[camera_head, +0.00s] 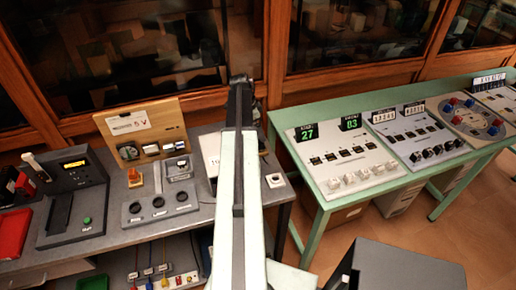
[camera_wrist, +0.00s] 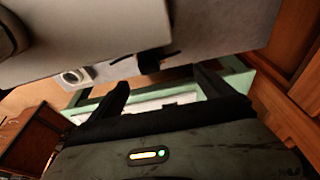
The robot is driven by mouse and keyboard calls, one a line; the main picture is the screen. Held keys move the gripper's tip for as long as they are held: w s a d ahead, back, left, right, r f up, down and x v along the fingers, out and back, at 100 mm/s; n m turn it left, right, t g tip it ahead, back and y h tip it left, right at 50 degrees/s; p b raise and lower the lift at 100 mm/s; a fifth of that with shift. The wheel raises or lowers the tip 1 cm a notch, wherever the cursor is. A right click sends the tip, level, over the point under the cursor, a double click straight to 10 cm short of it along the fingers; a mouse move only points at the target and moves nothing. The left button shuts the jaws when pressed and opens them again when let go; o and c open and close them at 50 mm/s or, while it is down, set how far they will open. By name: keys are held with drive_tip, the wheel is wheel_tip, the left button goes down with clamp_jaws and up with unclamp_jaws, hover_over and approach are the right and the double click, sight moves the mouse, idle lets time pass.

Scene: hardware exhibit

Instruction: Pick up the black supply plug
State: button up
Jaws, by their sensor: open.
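A small black object (camera_wrist: 149,63) hangs at the edge of a grey surface (camera_wrist: 215,30) in the wrist view, with a thin dark strip beside it. It may be the black supply plug, but its shape is too unclear to be sure. My gripper (camera_wrist: 161,78) shows there with two dark fingers spread apart and nothing visible between them. The black object appears just beyond the gap between the fingertips. In the head view my arm covers part of the grey bench, and I cannot make out the plug or the fingers there.
A green table (camera_head: 318,212) with control consoles (camera_head: 345,160) stands right. Glass cabinets line the back.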

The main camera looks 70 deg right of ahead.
drive_tip(key=b+x, duration=0.3)
drive_tip(key=x, duration=0.1)
drive_tip(key=b+x, duration=0.2)
drive_tip(key=shift+w+a+f+b, duration=0.25)
drive_tip(key=shift+a+f+b, duration=0.05)
drive_tip(key=shift+a+f, duration=0.1)
drive_tip(key=shift+r, duration=0.2)
drive_tip(key=c, duration=1.4)
wheel_tip(320, 180, up, 10)
drive_tip(key=p, duration=1)
